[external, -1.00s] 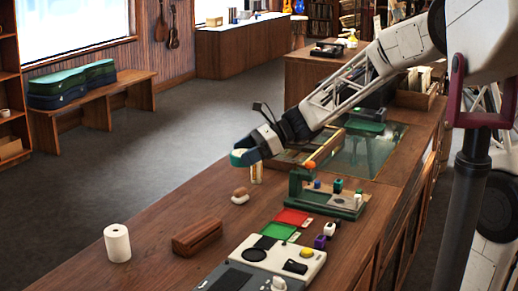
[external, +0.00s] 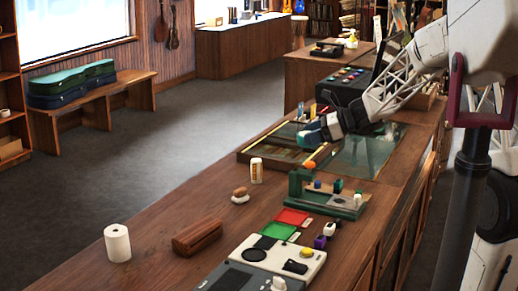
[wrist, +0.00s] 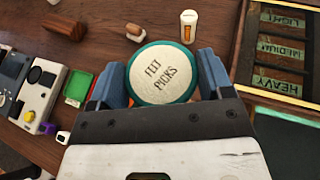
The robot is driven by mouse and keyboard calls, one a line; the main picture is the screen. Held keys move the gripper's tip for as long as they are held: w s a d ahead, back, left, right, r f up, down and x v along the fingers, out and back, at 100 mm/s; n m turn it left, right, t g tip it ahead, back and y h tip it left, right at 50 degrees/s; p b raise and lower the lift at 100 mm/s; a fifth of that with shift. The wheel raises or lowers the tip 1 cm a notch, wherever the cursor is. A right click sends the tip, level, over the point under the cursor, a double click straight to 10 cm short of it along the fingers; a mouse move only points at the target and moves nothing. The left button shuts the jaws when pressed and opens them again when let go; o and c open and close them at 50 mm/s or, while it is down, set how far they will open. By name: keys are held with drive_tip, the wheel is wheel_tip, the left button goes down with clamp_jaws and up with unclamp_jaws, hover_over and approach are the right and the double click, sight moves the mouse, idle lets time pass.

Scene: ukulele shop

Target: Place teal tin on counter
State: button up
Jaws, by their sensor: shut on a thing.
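The teal tin (wrist: 163,72) has a round cream lid lettered "FELT PICKS" and a teal rim. My gripper (wrist: 160,84) is shut on it, with one blue finger on each side. In the external view my gripper (external: 314,133) holds the tin (external: 303,138) beside the wooden divided tray, over the wooden counter (external: 150,225). The tin looks raised above the counter, but its exact height is hard to tell. Its underside is hidden.
The divided tray (wrist: 282,95) is marked light, medium and heavy.

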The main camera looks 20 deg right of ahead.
drive_tip(key=d+m+t+h, duration=0.3)
drive_tip(key=d+m+t, duration=0.1)
drive_tip(key=d, duration=1.8)
drive_tip(key=f, duration=0.7)
drive_tip(key=d+f, duration=0.1)
drive_tip(key=f, duration=0.3)
hover_over(357, 163)
drive_tip(key=shift+f, duration=0.75)
drive_tip(key=shift+f, duration=0.1)
drive_tip(key=shift+f, duration=1.65)
drive_tip(key=shift+f, duration=0.15)
drive_tip(key=o, duration=0.9)
